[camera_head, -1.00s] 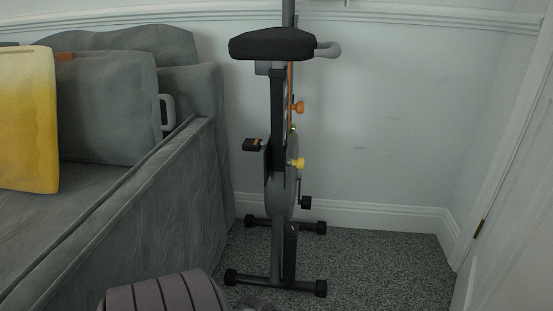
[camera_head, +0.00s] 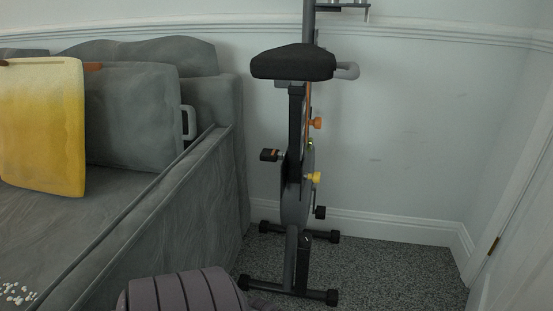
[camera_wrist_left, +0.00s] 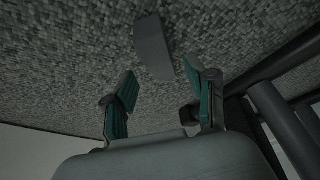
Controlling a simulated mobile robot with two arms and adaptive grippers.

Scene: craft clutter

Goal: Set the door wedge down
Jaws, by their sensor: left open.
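The door wedge (camera_wrist_left: 153,48) is a plain grey tapered piece in the left wrist view. It appears to lie on the speckled grey carpet, just beyond my fingertips. My left gripper (camera_wrist_left: 160,80) is open, with a green-padded finger on each side and nothing between the pads. The right finger's tip is close to the wedge's near end; I cannot tell whether they touch. Neither the wedge nor either gripper can be made out in the head view.
An exercise bike (camera_head: 293,185) stands by the wall. A grey sofa (camera_head: 165,215) with a yellow cushion (camera_head: 42,125) is at left. A ribbed purple-grey rounded thing (camera_head: 182,292) is at the bottom. Dark bars (camera_wrist_left: 280,115) cross the wrist view's right. Carpet (camera_head: 405,275) right of the bike is clear.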

